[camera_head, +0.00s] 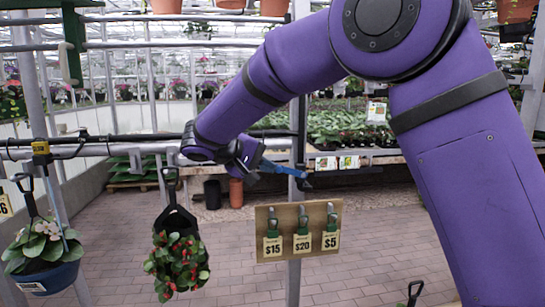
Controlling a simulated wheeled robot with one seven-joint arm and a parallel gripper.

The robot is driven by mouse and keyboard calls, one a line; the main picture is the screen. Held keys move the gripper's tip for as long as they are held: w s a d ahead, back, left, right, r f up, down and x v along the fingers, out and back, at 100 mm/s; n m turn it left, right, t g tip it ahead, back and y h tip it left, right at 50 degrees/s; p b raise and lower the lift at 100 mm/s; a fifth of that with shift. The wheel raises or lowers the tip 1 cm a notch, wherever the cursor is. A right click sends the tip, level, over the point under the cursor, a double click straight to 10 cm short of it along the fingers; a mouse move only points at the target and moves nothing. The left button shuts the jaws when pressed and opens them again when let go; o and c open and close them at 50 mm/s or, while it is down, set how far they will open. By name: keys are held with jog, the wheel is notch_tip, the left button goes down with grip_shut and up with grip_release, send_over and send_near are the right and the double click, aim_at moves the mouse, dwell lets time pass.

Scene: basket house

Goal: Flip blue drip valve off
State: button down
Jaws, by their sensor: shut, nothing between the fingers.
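A blue bar (282,169), which looks like the blue drip valve's handle, points right and slightly down from beside my gripper. Its right end meets a dark fitting (303,180) by the grey post. My gripper (246,164) is at the bar's left end, below the horizontal pipe. It is shut, with nothing seen between its fingers. The fingertips are small and partly merge with the blue bar, so I cannot tell whether they touch it. The valve body is not clearly visible.
A hanging basket with red flowers (178,268) is below my forearm. A blue pot (45,279) hangs at left. A wooden board (299,231) with price tags is on the post (295,285). Grey pipes (90,147) run across at left. Brick floor behind is open.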

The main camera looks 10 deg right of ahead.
jog(key=shift+f+h, duration=0.3)
jog(key=shift+d+f, duration=0.15)
jog(key=shift+d, duration=0.55)
